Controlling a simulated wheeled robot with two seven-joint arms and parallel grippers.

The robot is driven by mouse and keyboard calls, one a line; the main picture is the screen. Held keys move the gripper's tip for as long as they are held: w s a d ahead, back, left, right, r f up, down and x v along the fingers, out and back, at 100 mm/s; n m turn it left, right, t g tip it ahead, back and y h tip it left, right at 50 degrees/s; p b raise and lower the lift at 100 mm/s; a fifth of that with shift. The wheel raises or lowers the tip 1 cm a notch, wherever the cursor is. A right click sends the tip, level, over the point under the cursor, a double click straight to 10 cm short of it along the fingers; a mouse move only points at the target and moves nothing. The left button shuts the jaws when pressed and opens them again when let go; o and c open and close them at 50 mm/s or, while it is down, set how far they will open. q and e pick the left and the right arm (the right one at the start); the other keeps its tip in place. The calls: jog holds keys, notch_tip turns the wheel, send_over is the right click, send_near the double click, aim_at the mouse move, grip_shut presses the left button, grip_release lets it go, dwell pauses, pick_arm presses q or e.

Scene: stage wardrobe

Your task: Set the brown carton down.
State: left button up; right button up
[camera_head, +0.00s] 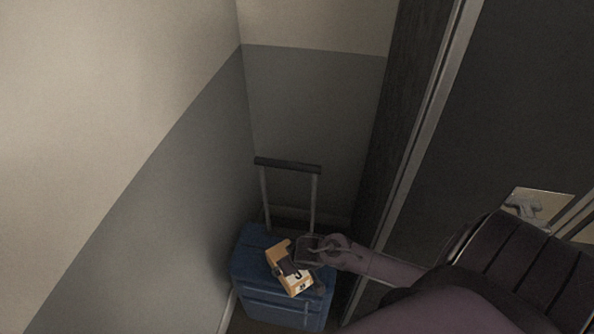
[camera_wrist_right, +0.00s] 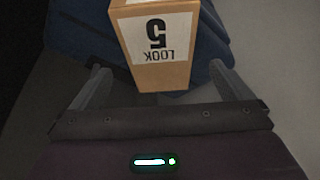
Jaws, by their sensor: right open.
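The brown carton (camera_head: 296,289) rests on top of a blue suitcase (camera_head: 250,246), set at an angle. In the right wrist view the carton (camera_wrist_right: 176,76) shows a white label reading "LOOK 5", upside down. My right gripper (camera_head: 302,272) is at the carton, partly covering it in the head view. Its two fingers (camera_wrist_right: 161,82) are spread wide, one to each side of the carton's near end, with visible gaps. The gripper is open and holds nothing. My left gripper is not in view.
The suitcase's raised handle (camera_head: 288,165) stands behind the carton. A grey and cream wall (camera_head: 150,200) is close on the left. A dark cabinet side with a metal edge (camera_head: 425,130) stands close on the right, near my right arm.

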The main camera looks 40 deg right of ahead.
jog(key=v, duration=0.6)
jog(key=shift+p, duration=0.4)
jog(key=s+a+r+n, duration=0.1)
jog(key=s+a+r, duration=0.15)
jog(key=r, duration=0.35)
jog(key=s+a+r+n+g, duration=0.1)
jog(key=s+a+r, duration=0.15)
jog(key=r, duration=0.35)
jog(key=s+a+r+n, duration=0.1)
jog(key=s+a+r, duration=0.15)
jog(key=r, duration=0.35)
notch_tip(320, 180, down, 30)
jog(key=s+g, duration=0.1)
jog(key=s, duration=0.1)
jog(key=s+d+f+g, duration=0.1)
jog(key=s+d+f, duration=0.2)
jog(key=s+f, duration=1.4)
jog(key=shift+s+f+g, duration=0.3)
jog(key=shift+s+f, duration=0.05)
jog(key=shift+s, duration=0.8)
jog(key=shift+d, duration=0.1)
